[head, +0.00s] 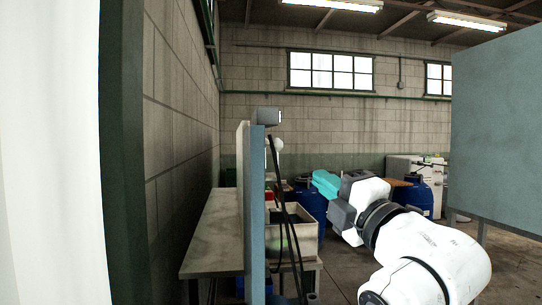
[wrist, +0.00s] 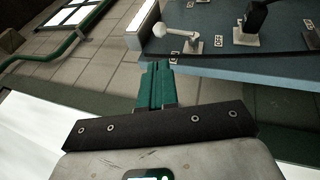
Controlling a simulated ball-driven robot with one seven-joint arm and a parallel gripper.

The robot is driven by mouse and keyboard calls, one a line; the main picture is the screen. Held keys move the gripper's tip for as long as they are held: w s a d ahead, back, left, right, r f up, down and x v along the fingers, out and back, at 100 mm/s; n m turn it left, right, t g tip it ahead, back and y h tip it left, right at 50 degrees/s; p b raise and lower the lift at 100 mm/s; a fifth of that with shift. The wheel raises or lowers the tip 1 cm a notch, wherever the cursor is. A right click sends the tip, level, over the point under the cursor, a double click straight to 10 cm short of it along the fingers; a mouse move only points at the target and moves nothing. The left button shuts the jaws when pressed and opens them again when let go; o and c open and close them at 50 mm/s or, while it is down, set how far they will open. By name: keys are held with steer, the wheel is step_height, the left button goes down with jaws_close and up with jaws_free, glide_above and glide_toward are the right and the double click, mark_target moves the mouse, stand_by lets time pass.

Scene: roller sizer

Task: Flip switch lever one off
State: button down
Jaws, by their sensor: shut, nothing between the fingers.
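A lever with a white ball knob (wrist: 162,30) and a pale arm stands on a small base on the blue-grey panel (wrist: 225,68) in the wrist view. In the head view the panel (head: 258,215) is seen edge-on, with a white knob (head: 277,144) near its top. I cannot read a label naming lever one. My gripper's green fingers (wrist: 158,68) are shut and empty, below the knob in the wrist picture and apart from it. In the head view my gripper (head: 319,182) is to the right of the panel and lower than the knob.
A black part (wrist: 256,14) on a pale mount is right of the lever, with small printed tags nearby. A grey box (head: 267,115) tops the panel, and black cables (head: 284,215) hang beside it. Blue barrels (head: 417,198) stand behind. A large grey board (head: 500,130) is at right.

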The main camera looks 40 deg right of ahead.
mark_target(279, 147)
steer(key=shift+w, duration=0.1)
steer(key=p+x, duration=0.4)
steer(key=x, duration=0.9)
steer(key=shift+w+d+r, duration=0.1)
steer(key=shift+w, duration=0.25)
